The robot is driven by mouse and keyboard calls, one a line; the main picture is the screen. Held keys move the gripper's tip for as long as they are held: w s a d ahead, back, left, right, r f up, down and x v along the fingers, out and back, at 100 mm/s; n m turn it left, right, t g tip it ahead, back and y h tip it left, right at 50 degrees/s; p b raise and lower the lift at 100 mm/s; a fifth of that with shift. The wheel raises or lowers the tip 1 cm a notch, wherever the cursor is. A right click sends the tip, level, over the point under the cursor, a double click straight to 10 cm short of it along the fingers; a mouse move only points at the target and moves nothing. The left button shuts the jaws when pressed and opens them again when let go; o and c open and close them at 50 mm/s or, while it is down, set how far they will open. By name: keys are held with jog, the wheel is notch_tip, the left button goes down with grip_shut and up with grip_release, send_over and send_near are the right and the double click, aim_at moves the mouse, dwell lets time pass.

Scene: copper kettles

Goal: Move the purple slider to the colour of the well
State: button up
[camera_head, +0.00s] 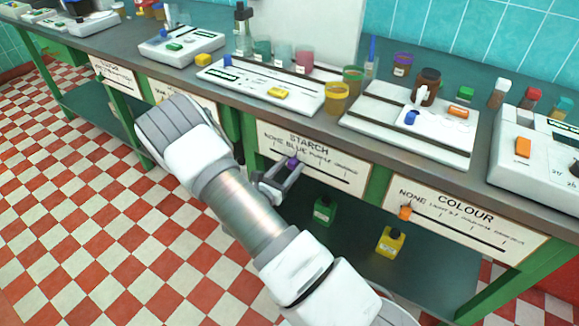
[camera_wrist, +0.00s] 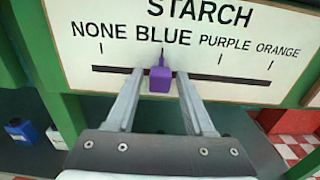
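The purple slider (camera_wrist: 160,79) sits on the dark horizontal slot of the STARCH panel (camera_wrist: 225,50), just below the BLUE tick. The panel's other labels are NONE, PURPLE and ORANGE. My gripper (camera_wrist: 161,73) is open, with one finger on each side of the slider and a visible gap to each. In the head view, my gripper (camera_head: 284,177) is at the panel front, and the slider (camera_head: 292,162) shows between its fingers. I cannot make out a well or its colour clearly; a white tray (camera_head: 365,122) with small items stands on the bench above.
A COLOUR panel (camera_head: 465,215) with an orange slider (camera_head: 405,212) is to the right. A green bottle (camera_head: 323,210) and a yellow bottle (camera_head: 390,241) stand on the lower shelf. Green table legs flank the panels. Checkered floor is open at left.

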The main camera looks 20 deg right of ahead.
jog(key=shift+o, duration=0.4)
jog(key=shift+s+a, duration=0.15)
jog(key=shift+a, duration=0.1)
jog(key=p+v, duration=0.2)
jog(key=v, duration=1.5)
jog(key=shift+d+r, duration=0.1)
